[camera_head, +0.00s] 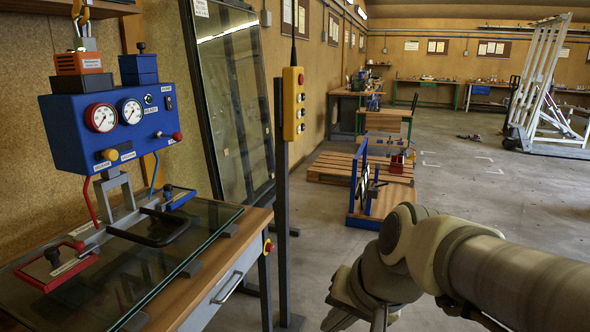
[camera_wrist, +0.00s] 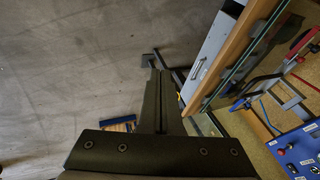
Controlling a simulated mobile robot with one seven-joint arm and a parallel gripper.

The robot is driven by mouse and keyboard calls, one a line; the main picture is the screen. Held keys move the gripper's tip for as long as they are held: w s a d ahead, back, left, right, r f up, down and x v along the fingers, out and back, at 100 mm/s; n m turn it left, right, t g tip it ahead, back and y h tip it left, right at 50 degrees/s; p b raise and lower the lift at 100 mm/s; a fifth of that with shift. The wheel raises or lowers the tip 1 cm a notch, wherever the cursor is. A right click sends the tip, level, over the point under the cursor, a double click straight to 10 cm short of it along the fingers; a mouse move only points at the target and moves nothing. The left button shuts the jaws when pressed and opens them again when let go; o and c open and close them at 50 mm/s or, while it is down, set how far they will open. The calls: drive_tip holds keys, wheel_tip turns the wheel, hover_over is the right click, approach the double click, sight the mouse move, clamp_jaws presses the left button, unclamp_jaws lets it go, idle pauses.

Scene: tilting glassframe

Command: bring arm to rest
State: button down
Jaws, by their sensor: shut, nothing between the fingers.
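My arm (camera_head: 500,275) reaches in from the lower right in the head view and bends at a pale grey joint. The end of it runs out of the bottom of that view, so the fingertips are hidden there. In the wrist view my gripper (camera_wrist: 161,74) shows as two dark fingers side by side, shut with nothing between them. It hangs over the bare floor, apart from the workbench (camera_head: 205,285), which stands to its right in the wrist view (camera_wrist: 236,48).
A glass pane (camera_head: 130,280) lies on the workbench under a blue gauge box (camera_head: 110,128). A dark post (camera_head: 281,210) carries a yellow button box (camera_head: 293,103) beside the bench. A pallet (camera_head: 335,168) and blue stand (camera_head: 360,219) are farther back.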

drive_tip(key=s+d+r+n+t+h, duration=0.1)
drive_tip(key=s+d+n+h, duration=0.2)
drive_tip(key=s+d, duration=0.45)
wheel_tip(320, 180, up, 15)
drive_tip(key=p, duration=1.5)
drive_tip(key=shift+w+d, duration=0.2)
drive_tip(key=shift+d, duration=0.2)
drive_tip(key=shift+a+n, duration=0.15)
drive_tip(key=shift+n, duration=0.15)
